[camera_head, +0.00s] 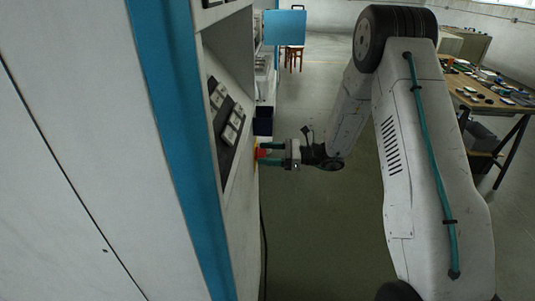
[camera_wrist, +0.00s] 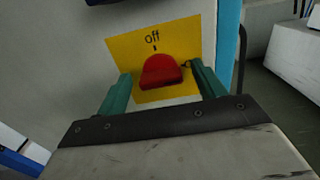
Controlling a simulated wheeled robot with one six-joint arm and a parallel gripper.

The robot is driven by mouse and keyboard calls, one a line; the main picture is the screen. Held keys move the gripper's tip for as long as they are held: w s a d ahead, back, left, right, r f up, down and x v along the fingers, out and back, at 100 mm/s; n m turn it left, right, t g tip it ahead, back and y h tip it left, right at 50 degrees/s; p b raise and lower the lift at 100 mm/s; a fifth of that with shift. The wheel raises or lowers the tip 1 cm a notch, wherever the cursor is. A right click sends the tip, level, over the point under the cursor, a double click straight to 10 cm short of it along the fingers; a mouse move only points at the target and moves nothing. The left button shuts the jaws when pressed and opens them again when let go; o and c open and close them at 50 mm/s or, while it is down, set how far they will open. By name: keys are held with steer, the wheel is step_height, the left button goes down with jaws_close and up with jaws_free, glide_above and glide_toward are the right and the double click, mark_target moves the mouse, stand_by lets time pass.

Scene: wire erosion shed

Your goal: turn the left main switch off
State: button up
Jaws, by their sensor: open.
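The main switch is a red knob (camera_wrist: 160,72) on a yellow plate (camera_wrist: 122,50) marked "off" at the top, with a small black mark under the word. In the wrist view it sits between the two green fingers of my gripper (camera_wrist: 163,88), which are open, one on each side. I cannot tell whether the fingers touch it. In the head view my gripper (camera_head: 270,154) reaches left to the machine front, with the red knob (camera_head: 262,153) at its fingertips. Only one such switch shows.
The white and blue machine (camera_head: 180,100) fills the left, with a keypad panel (camera_head: 226,118) nearer me. A dark blue box (camera_head: 263,121) juts out just beyond the switch. A workbench (camera_head: 490,92) with many small parts stands at the right. The floor between is clear.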

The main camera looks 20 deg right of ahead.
steer(key=c, duration=1)
steer(key=shift+n, duration=0.3)
steer(key=n, duration=1.7)
steer(key=shift+s+a+f, duration=0.1)
steer(key=shift+s+f, duration=0.1)
steer(key=shift+f, duration=0.05)
steer(key=shift+o, duration=0.2)
steer(key=o, duration=1)
steer(key=shift+c, duration=0.2)
